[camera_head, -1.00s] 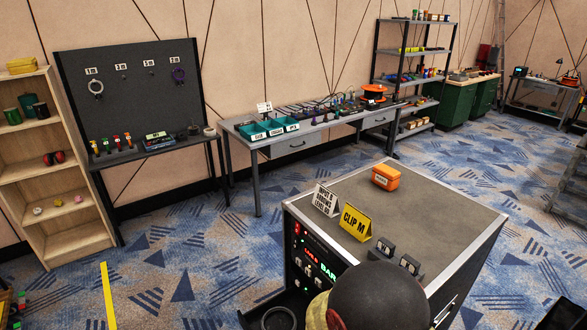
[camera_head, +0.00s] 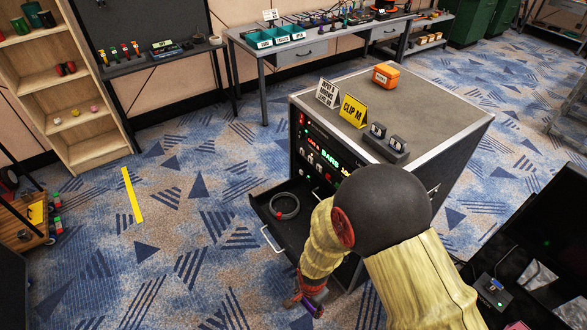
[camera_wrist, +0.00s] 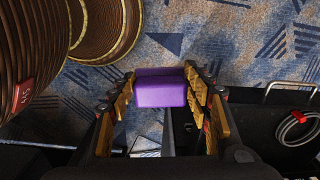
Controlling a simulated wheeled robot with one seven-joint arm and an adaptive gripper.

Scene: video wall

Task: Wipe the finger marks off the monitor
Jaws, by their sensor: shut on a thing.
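My gripper (camera_head: 308,300) hangs at the lower middle of the head view, in front of the open drawer of the grey cabinet. In the wrist view my gripper (camera_wrist: 160,86) is shut on a purple block (camera_wrist: 162,93), which sits between both finger pads above the carpet. The block also shows as a small purple patch in the head view (camera_head: 318,297). A dark display panel (camera_head: 318,160) with lit lettering, including "BARS", is on the cabinet's front, partly behind my arm. I cannot tell whether this is the task's monitor, and no finger marks can be made out.
The open drawer (camera_head: 262,208) juts out and holds a coiled cable (camera_head: 285,206). The cabinet top (camera_head: 440,105) bears signs and an orange box (camera_head: 385,76). A dark slanted surface (camera_head: 535,235) stands at right. Carpet at left is clear around a yellow strip (camera_head: 132,195).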

